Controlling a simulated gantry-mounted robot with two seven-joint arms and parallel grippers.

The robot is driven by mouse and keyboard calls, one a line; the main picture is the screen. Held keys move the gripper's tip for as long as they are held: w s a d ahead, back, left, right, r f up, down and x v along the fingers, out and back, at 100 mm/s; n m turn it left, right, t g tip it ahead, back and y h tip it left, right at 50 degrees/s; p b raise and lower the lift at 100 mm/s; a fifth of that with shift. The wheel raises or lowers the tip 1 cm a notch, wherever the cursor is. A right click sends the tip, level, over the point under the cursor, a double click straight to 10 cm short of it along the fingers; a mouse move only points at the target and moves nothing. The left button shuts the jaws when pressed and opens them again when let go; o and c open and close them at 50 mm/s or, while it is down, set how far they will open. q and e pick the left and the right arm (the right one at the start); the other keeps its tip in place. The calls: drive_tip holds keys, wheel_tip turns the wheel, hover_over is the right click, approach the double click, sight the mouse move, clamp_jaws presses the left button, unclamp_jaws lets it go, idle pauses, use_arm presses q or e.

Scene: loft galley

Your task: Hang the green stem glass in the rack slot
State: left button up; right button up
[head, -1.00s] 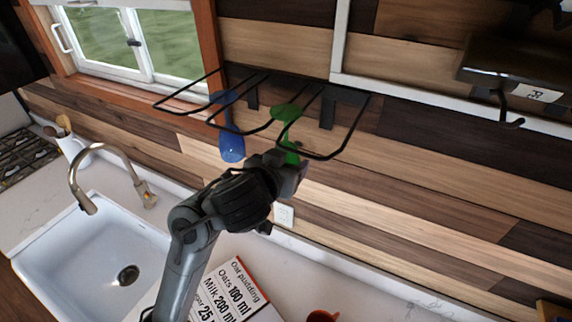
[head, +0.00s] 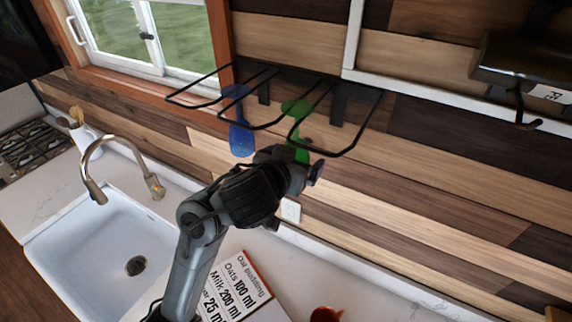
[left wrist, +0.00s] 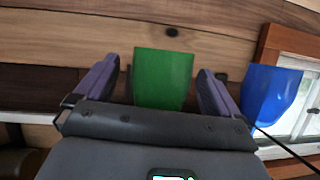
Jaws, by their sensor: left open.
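The green stem glass (head: 299,148) hangs upside down at the black wire rack (head: 338,104). Its foot shows at the rack wires and its bowl points down. My left gripper (head: 306,174) is just below the rack at the bowl, hiding its lower part. In the left wrist view the green bowl (left wrist: 163,78) stands between the two spread fingers, with a gap visible on each side. A blue stem glass (head: 240,137) hangs in the slot to the left; it also shows in the left wrist view (left wrist: 268,95). My right gripper is not in view.
A wood plank wall is behind the rack, with a window (head: 165,40) at left. Below are a sink (head: 95,250) with a curved tap (head: 105,145), a recipe card (head: 235,290) and an orange-red cup (head: 325,314) on the white counter.

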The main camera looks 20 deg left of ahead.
use_arm(q)
drive_tip(key=v, duration=1)
drive_tip(key=s+a+f+g+p, duration=0.1)
drive_tip(key=s+f+g, duration=0.25)
drive_tip(key=f, duration=0.85)
drive_tip(key=s+a+f+g, duration=0.1)
drive_tip(key=s+f+g, duration=0.3)
drive_tip(key=f, duration=0.7)
drive_tip(key=s+a+f+m+g+p, duration=0.1)
drive_tip(key=s+a+f+g, duration=0.1)
drive_tip(key=s+f, duration=1.1)
drive_tip(key=shift+s+a, duration=0.3)
drive_tip(key=shift+s, duration=0.4)
drive_tip(key=shift+g, duration=0.25)
